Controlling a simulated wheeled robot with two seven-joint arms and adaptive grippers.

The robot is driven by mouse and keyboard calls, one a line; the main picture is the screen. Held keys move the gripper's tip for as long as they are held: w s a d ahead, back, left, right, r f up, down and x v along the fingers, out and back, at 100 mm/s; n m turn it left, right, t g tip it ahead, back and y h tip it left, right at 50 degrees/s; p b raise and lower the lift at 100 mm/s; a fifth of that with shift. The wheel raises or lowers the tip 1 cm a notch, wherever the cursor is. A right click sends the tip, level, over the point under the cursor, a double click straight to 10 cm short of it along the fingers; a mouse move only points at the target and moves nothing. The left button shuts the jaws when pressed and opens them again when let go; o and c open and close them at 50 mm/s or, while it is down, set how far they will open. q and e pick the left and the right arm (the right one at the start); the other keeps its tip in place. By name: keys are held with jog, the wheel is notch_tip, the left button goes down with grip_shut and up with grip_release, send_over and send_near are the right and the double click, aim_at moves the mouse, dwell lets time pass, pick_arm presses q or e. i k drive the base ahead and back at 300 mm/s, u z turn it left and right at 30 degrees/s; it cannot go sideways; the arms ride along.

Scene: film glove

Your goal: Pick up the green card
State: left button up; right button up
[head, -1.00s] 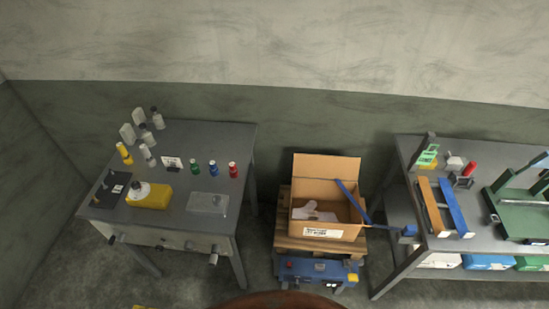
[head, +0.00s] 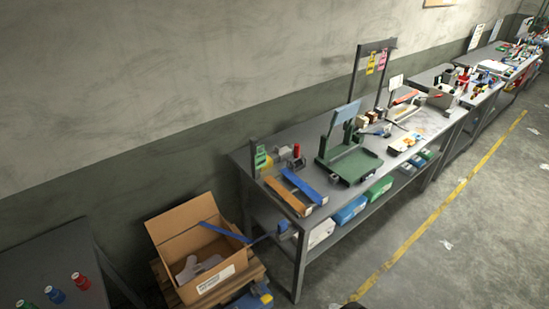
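A small green card (head: 261,157) with dark markings shows at the near left end of the long grey workbench (head: 240,160). It appears upright against a short dark post (head: 253,154); I cannot tell how it is held there. Something yellow shows at its lower edge. The card is small in the head view, and its print cannot be read. Neither of my grippers is in view.
An open cardboard box (head: 165,232) stands on a pallet left of the workbench, a blue bar leaning out of it. Orange and blue bars (head: 304,187) and a green scale (head: 352,163) lie or stand on the bench.

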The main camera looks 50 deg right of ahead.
aim_at(261, 159)
jog(key=z, duration=1.55)
jog(key=k, duration=0.5)
jog(key=z, duration=0.25)
jog(key=i, duration=1.15)
jog(key=u, duration=0.55)
